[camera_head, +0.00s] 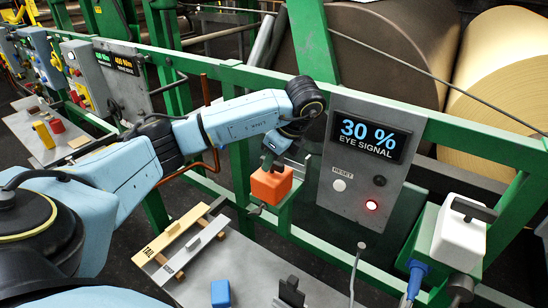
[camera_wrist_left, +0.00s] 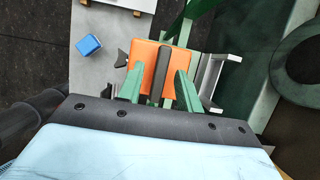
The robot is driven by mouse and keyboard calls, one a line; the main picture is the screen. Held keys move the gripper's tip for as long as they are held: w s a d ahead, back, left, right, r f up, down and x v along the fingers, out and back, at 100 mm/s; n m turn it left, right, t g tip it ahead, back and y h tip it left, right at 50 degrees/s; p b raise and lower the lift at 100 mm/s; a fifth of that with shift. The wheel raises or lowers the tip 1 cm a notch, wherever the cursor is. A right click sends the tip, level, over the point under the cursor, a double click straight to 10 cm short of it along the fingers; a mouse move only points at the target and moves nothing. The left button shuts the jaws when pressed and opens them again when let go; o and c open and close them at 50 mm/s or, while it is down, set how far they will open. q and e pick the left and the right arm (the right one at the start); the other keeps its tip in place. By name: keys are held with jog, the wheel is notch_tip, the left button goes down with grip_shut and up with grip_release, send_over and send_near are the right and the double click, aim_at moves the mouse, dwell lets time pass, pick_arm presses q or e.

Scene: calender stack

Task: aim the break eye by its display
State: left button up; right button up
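The display panel (camera_head: 362,185) reads "30 % EYE SIGNAL" in blue. Below the reading are a white RESET button, a dark knob and a lit red lamp. An orange box (camera_head: 272,185), seemingly the break eye, sits on a green bracket left of the panel. In the left wrist view the orange box (camera_wrist_left: 149,56) has a dark upright bar on it. My left gripper (camera_wrist_left: 158,88) is open, its two green fingers on either side of the bar with gaps showing. In the head view my left gripper (camera_head: 273,160) is at the top of the orange box. My right gripper is not visible.
A white box (camera_head: 460,235) with a dark handle and blue cable stands at right. Below, a grey table (camera_head: 240,265) holds a blue block (camera_head: 221,293), a dark piece (camera_head: 290,292) and a wooden board (camera_head: 172,234). Green rails and large rolls stand behind.

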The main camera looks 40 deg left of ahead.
pick_arm(q)
jog(key=p+v, duration=0.4)
jog(key=v, duration=0.9)
jog(key=shift+d+r, duration=0.1)
dwell(0.4)
